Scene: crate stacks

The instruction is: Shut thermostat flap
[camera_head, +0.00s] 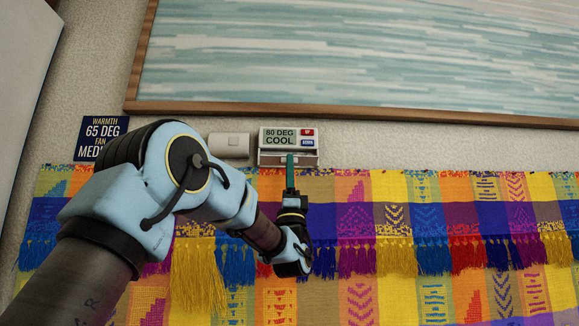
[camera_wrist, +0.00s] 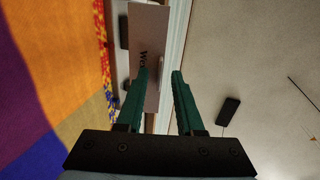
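The thermostat (camera_head: 272,135) is mounted on the wall, with a display reading "80 DEG COOL" and red and blue buttons. Its flap (camera_head: 307,159) shows below the display as a pale panel, apparently swung down open. My gripper (camera_head: 290,157) points up in front of the flap, and its teal fingers hide the middle of it. In the wrist view, my fingers are spread with a gap between them. A pale panel with dark lettering, apparently the flap (camera_wrist: 149,30), lies beyond the left fingertip. I cannot tell whether they touch.
A colourful woven textile with tassels (camera_head: 400,215) spreads below the thermostat. A wood-framed picture (camera_head: 380,60) hangs above. A dark blue sign (camera_head: 101,135) and a small beige box (camera_head: 229,145) are on the wall to the left. A dark block (camera_wrist: 228,110) shows at right in the wrist view.

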